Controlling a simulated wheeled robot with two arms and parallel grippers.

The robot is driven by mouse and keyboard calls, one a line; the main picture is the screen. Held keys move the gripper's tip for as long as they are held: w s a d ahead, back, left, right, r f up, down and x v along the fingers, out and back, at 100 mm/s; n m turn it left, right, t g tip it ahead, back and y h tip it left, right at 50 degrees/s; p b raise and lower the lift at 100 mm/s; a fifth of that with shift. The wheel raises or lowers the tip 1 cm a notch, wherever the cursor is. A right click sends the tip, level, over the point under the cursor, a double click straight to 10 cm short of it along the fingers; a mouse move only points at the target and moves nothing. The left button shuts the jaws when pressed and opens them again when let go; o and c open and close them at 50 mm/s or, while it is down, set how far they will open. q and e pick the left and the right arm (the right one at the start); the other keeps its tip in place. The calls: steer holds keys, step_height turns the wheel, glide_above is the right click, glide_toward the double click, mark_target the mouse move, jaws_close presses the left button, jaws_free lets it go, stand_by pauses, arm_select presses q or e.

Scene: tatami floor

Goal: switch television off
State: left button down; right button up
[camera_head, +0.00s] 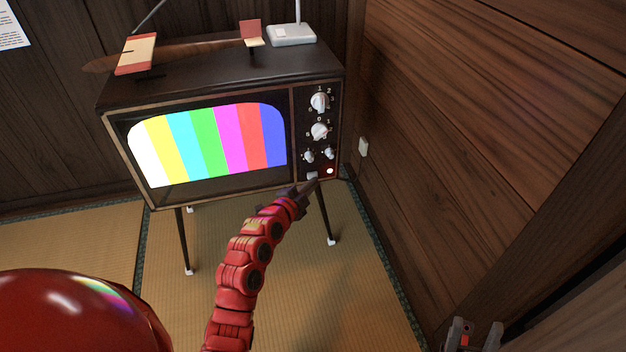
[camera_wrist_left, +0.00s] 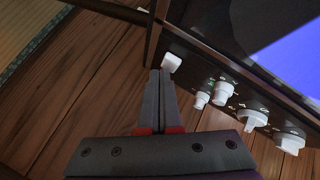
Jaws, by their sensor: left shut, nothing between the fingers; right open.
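The television (camera_head: 225,92) stands on thin legs, its screen (camera_head: 208,144) lit with vertical colour bars. Its right-hand panel has two large knobs (camera_head: 319,102), two smaller knobs (camera_head: 309,156), a white button (camera_head: 312,175) and a glowing red light (camera_head: 330,170). My left gripper (camera_head: 311,186) is shut and empty, its tips just below the white button. In the left wrist view, the fingertips (camera_wrist_left: 162,74) are right beside the white button (camera_wrist_left: 172,62); I cannot tell whether they touch it. My right gripper (camera_head: 473,334) is open at the bottom right, away from the television.
A model aeroplane (camera_head: 190,50) and a white box with an antenna (camera_head: 291,35) are on top of the television. A wooden wall (camera_head: 450,130) stands close to its right, with a small white plate (camera_head: 363,147). Tatami floor (camera_head: 300,290) lies clear in front.

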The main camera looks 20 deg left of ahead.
arm_select(q)
steer(key=shift+w+a+b, duration=0.15)
steer(key=shift+w+b, duration=0.1)
steer(key=shift+b, duration=0.1)
stand_by(0.7)
steer(key=shift+s+d, duration=0.45)
steer(key=shift+s, duration=0.2)
steer(key=shift+s, duration=0.1)
steer(key=s+d+p, duration=0.1)
steer(key=s, duration=0.1)
steer(key=s+d+p, duration=0.1)
steer(key=s+d, duration=0.1)
steer(key=shift+s+d+p, duration=0.2)
steer(key=shift+s+p, duration=0.15)
steer(key=shift+s, duration=0.05)
stand_by(0.4)
